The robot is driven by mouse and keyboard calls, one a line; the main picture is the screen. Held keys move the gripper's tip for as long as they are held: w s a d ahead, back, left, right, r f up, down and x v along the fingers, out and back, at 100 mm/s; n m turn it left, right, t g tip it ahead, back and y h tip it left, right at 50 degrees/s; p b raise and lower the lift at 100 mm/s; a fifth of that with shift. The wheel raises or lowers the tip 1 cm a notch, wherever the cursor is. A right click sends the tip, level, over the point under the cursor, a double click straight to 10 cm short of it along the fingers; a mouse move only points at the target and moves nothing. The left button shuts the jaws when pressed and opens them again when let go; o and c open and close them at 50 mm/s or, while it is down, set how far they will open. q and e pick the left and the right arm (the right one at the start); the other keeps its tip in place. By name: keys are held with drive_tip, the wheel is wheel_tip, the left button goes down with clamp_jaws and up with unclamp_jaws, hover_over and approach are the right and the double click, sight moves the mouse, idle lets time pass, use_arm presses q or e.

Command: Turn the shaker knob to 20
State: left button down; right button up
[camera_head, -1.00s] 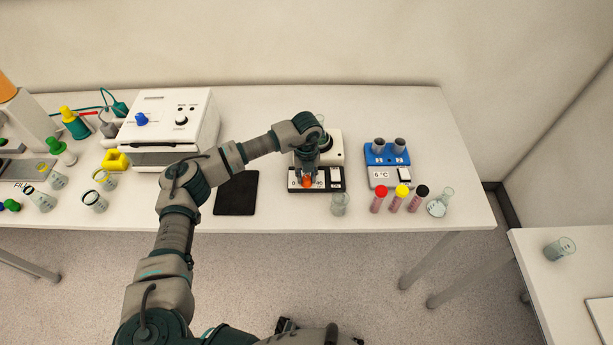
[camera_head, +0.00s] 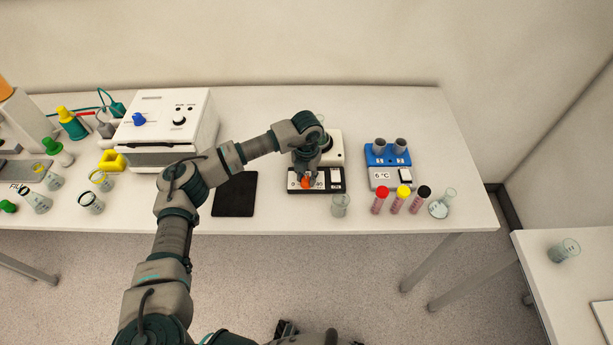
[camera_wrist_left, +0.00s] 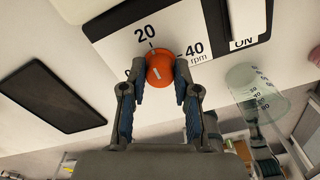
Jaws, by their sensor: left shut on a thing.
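The orange shaker knob (camera_head: 305,182) sits on the front panel of the shaker (camera_head: 333,186). In the left wrist view the knob (camera_wrist_left: 160,68) shows large, with a short white line on its face, beside a printed scale with 20 and "40 rpm"; a third number is mostly hidden by a finger. The white line points roughly toward the 20 side; its exact reading is hard to tell. My left gripper (camera_wrist_left: 159,88) is shut on the knob, one finger on each side. It also shows from above in the head view (camera_head: 304,174). My right gripper is not in view.
A clear beaker (camera_head: 340,205) stands just in front of the shaker, and a black tablet-like pad (camera_head: 235,194) lies to its left. A blue block (camera_head: 388,156) reading 6 °C and several capped tubes stand to the right. A white machine (camera_head: 165,125) stands at the left.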

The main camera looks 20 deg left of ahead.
sight(307, 177)
use_arm(q)
drive_tip(key=shift+w+r, duration=0.15)
drive_tip(key=shift+r, duration=0.05)
drive_tip(key=c, duration=1.1)
unclamp_jaws()
drive_tip(key=shift+o, duration=1.2)
drive_tip(key=shift+f, duration=0.15)
wheel_tip(307, 177, up, 12)
drive_tip(key=shift+f, duration=0.1)
